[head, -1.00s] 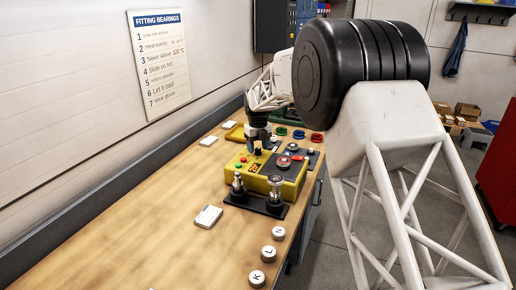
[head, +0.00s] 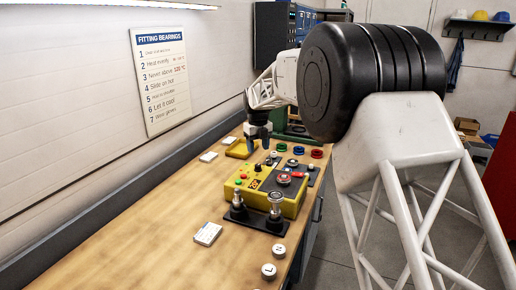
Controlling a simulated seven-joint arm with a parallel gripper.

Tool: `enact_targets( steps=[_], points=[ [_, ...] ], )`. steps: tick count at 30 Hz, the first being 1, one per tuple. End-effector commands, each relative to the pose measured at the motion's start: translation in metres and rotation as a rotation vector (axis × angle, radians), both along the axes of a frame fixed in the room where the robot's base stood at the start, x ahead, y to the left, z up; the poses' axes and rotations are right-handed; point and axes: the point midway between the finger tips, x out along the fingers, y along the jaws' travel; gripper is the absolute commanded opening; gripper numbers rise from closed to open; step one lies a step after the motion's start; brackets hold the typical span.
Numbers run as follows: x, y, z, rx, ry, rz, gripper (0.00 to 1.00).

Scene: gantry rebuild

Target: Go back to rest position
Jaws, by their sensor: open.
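My gripper (head: 258,148) is small and dark in the head view, pointing down above the workbench. Its jaws are open, and no held thing shows between them. It hangs at the back of the yellow control box (head: 262,191), near the yellow tray (head: 232,153). Its exact height above the bench is hard to tell. My white arm with its large black joint spans the right of the view and hides part of the far room.
Two metal fittings stand on a black plate (head: 264,225) before the box. Red (head: 317,154), blue (head: 298,150) and green rings lie behind it. White cards (head: 208,233) and round lettered pieces (head: 268,271) lie on the workbench (head: 140,235). Its front left is clear.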

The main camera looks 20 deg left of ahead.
Motion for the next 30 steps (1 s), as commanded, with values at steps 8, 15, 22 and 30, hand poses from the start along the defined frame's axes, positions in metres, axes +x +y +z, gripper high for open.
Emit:
enact_targets(
  steps=[8,15,22,30],
  points=[
    [0.000,0.000,0.000,0.000,0.000,0.001,0.56],
    [-0.003,-0.020,0.012,0.004,-0.006,0.045,0.56],
    [-0.015,-0.074,0.039,0.009,-0.020,0.186,0.56],
    [-0.044,-0.158,0.075,0.011,-0.044,0.418,0.56]
  ],
)
